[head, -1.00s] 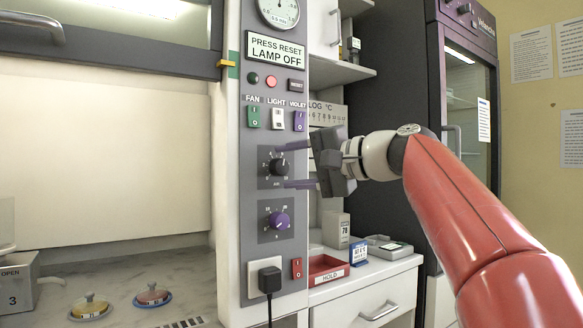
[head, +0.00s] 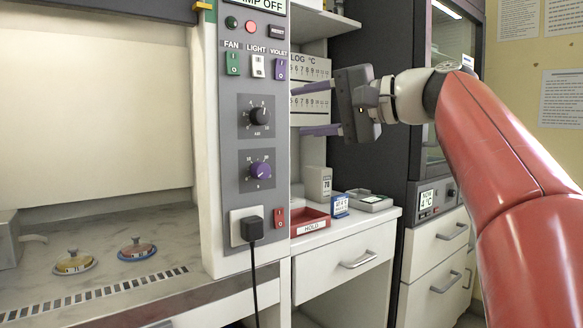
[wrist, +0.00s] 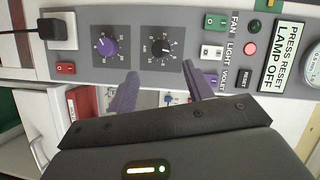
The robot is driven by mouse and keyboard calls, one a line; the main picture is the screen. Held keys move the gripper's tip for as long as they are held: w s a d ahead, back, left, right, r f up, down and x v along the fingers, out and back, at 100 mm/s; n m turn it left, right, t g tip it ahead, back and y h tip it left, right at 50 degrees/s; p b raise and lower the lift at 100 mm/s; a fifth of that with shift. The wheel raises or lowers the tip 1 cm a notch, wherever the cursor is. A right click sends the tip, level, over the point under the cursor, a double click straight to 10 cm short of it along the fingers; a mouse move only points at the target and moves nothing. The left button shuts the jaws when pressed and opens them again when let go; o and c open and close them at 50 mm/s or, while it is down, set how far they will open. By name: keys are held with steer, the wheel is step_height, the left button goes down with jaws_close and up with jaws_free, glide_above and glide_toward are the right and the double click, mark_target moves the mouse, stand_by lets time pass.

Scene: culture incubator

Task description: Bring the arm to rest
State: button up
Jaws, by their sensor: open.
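My gripper (head: 312,110) is raised in front of the shelf and wall chart, just right of the grey control panel (head: 254,185) in the head view. Its two purple fingers point left and stand apart with nothing between them. In the wrist view the fingers of my gripper (wrist: 160,92) reach toward the panel, which appears turned on its side. The black knob (head: 260,117) and purple knob (head: 260,171) are on the panel. I cannot tell exactly how far the fingertips are from the panel.
A black plug (head: 252,225) with a hanging cord sits in the socket. Two lidded dishes, one yellow (head: 74,262), one red (head: 137,249), sit in the cabinet.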

steer(key=s+d+f+n+g+h, duration=0.1)
steer(key=s+f+h, duration=0.3)
steer(key=f, duration=1.1)
steer(key=s+d+f+n+g+h, duration=0.1)
steer(key=s+d+f+h, duration=0.3)
steer(key=s+f, duration=0.7)
steer(key=s+d+f+n+g+h, duration=0.1)
steer(key=s+f+h, duration=0.5)
steer(key=f, duration=1.3)
steer(key=shift+s+d+f+n+g, duration=0.4)
steer(key=shift+s+d+n, duration=0.1)
steer(key=shift+s+d, duration=0.55)
steer(key=shift+w+d, duration=0.1)
stand_by(1.4)
